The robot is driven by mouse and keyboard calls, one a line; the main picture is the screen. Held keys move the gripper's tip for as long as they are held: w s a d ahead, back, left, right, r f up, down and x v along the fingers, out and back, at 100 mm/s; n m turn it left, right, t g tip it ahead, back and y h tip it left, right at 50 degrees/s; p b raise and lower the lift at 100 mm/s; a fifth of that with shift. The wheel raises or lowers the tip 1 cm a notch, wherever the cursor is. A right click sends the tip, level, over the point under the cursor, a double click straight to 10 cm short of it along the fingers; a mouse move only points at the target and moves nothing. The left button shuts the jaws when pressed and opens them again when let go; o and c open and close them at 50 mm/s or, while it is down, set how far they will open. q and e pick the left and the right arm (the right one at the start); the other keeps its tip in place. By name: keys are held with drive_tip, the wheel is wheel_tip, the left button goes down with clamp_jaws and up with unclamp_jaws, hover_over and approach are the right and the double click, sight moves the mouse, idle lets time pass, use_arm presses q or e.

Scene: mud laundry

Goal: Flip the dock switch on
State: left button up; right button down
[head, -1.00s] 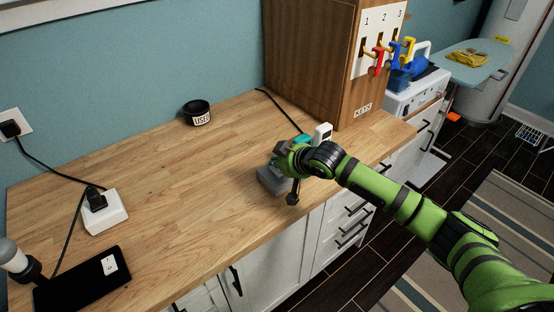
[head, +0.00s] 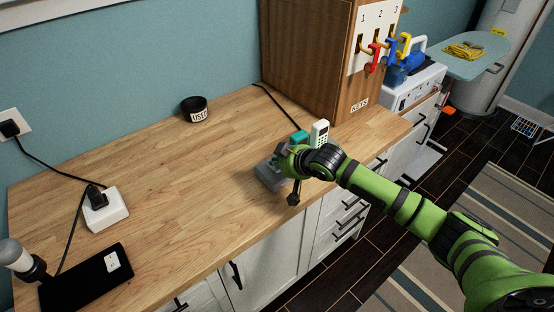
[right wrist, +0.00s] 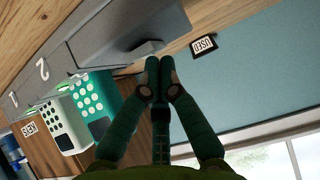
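The grey dock (head: 270,178) sits near the counter's front edge. It also shows in the right wrist view (right wrist: 110,28), with a small grey block like a switch (right wrist: 148,47) at its end. A teal handset (head: 299,137) and a white handset (head: 320,133) stand at the dock, beside small green lights in the wrist view. My right gripper (right wrist: 158,64) is shut and empty, its fingertips together right by the grey block. I cannot tell whether they touch it. In the head view my right gripper (head: 280,158) is over the dock, hiding part of it. My left gripper is out of view.
A wooden key cabinet (head: 310,60) with red, blue and yellow hooks stands behind the dock. A dark USED cup (head: 196,109), a white power box (head: 105,210) and a black slab (head: 86,278) lie to the left. The middle of the wooden counter is clear.

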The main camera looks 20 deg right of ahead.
drive_tip(key=r+p, duration=0.4)
drive_tip(key=p, duration=0.1)
drive_tip(key=shift+w+r, duration=0.2)
drive_tip(key=shift+r, duration=0.15)
drive_tip(key=shift+s+d+r+b, duration=0.15)
drive_tip(key=shift+s+b, duration=0.3)
drive_tip(key=shift+b, duration=0.25)
drive_tip(key=s+d+r+b, duration=0.1)
drive_tip(key=s+r+b, duration=0.1)
drive_tip(key=s+r, duration=0.3)
drive_tip(key=shift+d+r, duration=0.35)
drive_tip(key=shift+r, duration=0.6)
